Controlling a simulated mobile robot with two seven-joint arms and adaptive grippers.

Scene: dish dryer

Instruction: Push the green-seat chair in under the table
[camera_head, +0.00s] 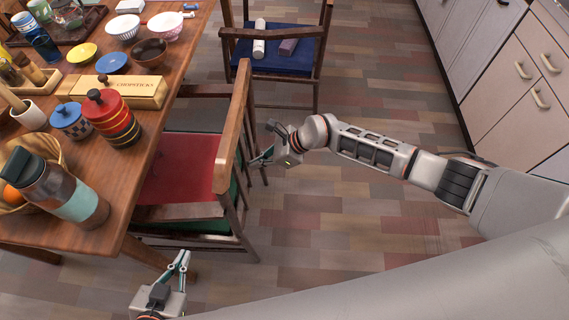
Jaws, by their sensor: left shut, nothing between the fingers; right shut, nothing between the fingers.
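A wooden armchair (236,122) stands at the table's right side, its backrest facing right. Its seat top shows red (180,168), with green along the near edge (205,224) and behind the back posts. The front part of the seat is under the wooden table (150,125). My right gripper (262,158) is shut and empty at the right side of the backrest; I cannot tell whether it touches. My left gripper (184,256) is shut and empty, near the chair's near side at the bottom of the view.
Another chair with a blue seat (272,62) stands behind, holding two small items. The table carries a bottle (85,205), a red jar (112,120), a chopsticks box (125,90), bowls and cups. Cabinets (515,85) line the right. Floor between is clear.

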